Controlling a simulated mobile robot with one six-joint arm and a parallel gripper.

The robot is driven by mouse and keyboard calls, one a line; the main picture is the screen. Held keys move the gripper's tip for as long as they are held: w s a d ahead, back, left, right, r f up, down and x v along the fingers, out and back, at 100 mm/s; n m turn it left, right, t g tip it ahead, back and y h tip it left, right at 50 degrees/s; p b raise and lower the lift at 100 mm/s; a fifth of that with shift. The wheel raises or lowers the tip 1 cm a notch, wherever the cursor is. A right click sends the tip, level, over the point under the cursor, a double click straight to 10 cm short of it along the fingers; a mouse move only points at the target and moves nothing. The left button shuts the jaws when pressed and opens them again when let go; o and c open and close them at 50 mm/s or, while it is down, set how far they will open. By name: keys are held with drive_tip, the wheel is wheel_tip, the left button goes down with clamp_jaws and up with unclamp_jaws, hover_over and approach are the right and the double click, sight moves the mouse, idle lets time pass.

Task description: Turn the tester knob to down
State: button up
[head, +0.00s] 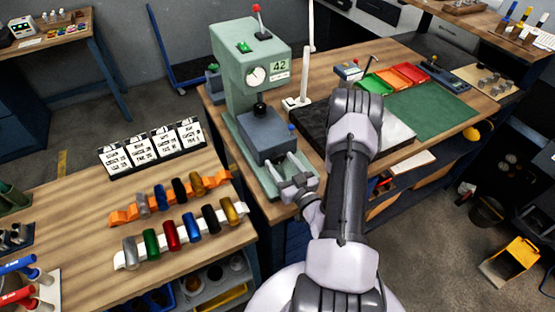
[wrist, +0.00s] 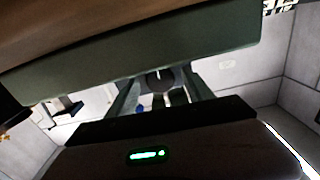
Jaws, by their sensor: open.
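The green tester (head: 240,75) stands on the wooden bench, with a round dial, a sign reading 42 and a red-topped lever. My gripper (head: 287,172) is low at its front, by the foot of the machine. In the wrist view a dark round knob (wrist: 158,80) with a short white mark shows beyond my open gripper (wrist: 162,92). The mark runs roughly up and down in that picture. The fingers show on either side of the knob; I cannot tell whether they touch it. The knob cannot be made out in the head view.
A grey block (head: 268,137) sits on the tester's front. A black slab (head: 318,128) and a white stand (head: 296,102) are to the right. The lower left bench holds a rack of coloured cylinders (head: 172,238) and label cards (head: 152,148).

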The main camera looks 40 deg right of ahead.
drive_tip(key=shift+s, duration=0.1)
clamp_jaws()
